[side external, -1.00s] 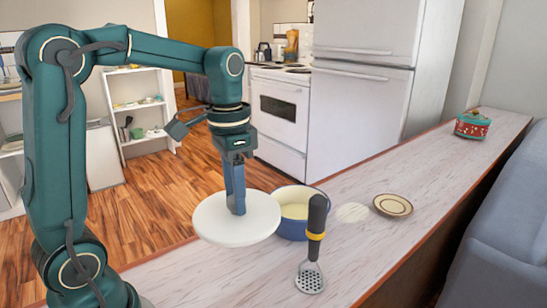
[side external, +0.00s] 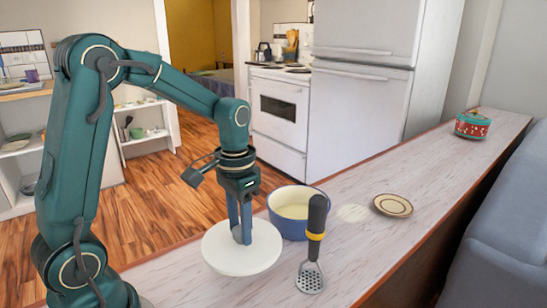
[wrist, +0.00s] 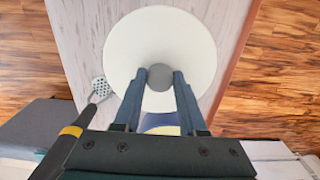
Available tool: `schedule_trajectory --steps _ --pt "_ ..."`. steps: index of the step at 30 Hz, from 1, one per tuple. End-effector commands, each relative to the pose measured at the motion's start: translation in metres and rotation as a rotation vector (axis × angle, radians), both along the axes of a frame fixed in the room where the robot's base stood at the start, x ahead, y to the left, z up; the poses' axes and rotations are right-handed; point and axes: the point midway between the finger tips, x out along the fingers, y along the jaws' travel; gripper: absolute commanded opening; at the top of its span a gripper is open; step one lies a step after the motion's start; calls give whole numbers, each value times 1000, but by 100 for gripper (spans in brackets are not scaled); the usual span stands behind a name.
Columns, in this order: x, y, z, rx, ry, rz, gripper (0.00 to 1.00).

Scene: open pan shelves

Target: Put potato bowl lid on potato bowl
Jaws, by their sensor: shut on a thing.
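The potato bowl lid (side external: 223,256) is a round white disc with a grey knob (wrist: 160,77). My gripper (side external: 243,239) is shut on the knob, with one finger on each side of it in the wrist view. The lid is roughly level, low at the front left of the potato bowl (side external: 290,227). I cannot tell whether it touches the counter. The bowl is blue outside and cream inside, uncovered on the counter. In the wrist view only a sliver of the bowl (wrist: 161,121) shows between the fingers.
A masher (side external: 316,245) with a black and yellow handle is right of the lid, in front of the bowl. A small brown-rimmed plate (side external: 393,205) lies right of the bowl. A red lidded pot (side external: 472,125) stands far along the counter (side external: 400,255).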

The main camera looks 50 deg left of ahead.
Motion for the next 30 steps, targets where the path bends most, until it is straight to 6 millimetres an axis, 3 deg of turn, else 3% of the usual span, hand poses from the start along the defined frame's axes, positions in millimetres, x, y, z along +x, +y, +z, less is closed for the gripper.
schedule_trajectory --steps 6,16,29,30 --pt "13 -21 -15 0 1 -1 0" --pt "13 -22 -52 -1 4 1 0" --pt "14 -22 -59 0 0 1 0" --pt "14 -22 -58 0 -1 1 56"
